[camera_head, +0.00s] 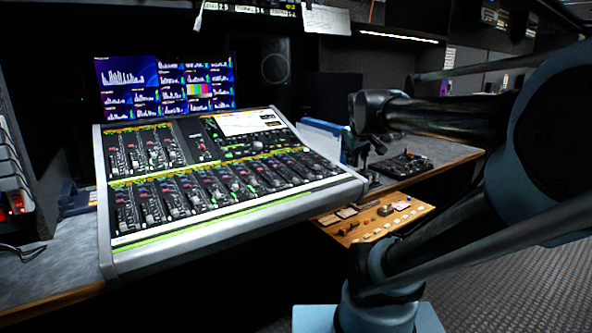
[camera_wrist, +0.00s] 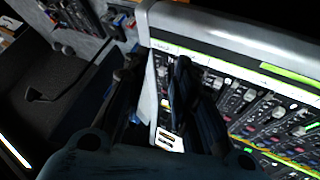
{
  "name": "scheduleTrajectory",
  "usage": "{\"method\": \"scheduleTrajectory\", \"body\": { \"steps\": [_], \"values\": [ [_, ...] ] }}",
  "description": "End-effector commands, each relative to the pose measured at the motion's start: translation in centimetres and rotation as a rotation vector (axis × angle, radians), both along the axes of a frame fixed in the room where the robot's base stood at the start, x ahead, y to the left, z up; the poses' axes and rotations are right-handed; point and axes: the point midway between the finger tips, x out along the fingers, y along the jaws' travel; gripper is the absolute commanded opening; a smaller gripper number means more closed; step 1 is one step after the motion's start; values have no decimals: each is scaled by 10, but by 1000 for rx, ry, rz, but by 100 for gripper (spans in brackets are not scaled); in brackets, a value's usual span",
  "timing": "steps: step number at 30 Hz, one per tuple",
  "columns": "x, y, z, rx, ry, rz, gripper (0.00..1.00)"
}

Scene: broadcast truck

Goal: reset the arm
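My arm (camera_head: 440,118) comes in from the right in the head view, with its elbow high at the right edge. My gripper (camera_head: 372,150) hangs at its end, just right of the mixing console (camera_head: 235,222). Nothing is seen held. The gripper looks close to the console's side, but I cannot tell whether it touches.
A desk (camera_head: 50,285) carries the console. Monitor screens (camera_head: 165,85) and a speaker (camera_head: 272,62) stand behind it. A small black control panel (camera_head: 400,165) lies on the desk to the right. A wooden panel with small parts (camera_head: 375,220) sits below. Patterned floor (camera_head: 530,290) is clear at the right.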

Motion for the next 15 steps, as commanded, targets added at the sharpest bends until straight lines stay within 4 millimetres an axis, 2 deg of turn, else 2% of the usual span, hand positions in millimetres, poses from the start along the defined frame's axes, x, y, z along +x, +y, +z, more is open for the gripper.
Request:
{"method": "scheduleTrajectory", "body": {
  "steps": [1,3,9,12,15],
  "values": [
    [-22,-3,-24,30,53,-34,26],
    [-51,-4,-56,71,128,-82,26],
    [-136,-2,-138,179,340,-212,26],
    [-170,1,-167,218,424,-263,26],
    [-193,4,-186,243,484,-296,26]
  ]
}}
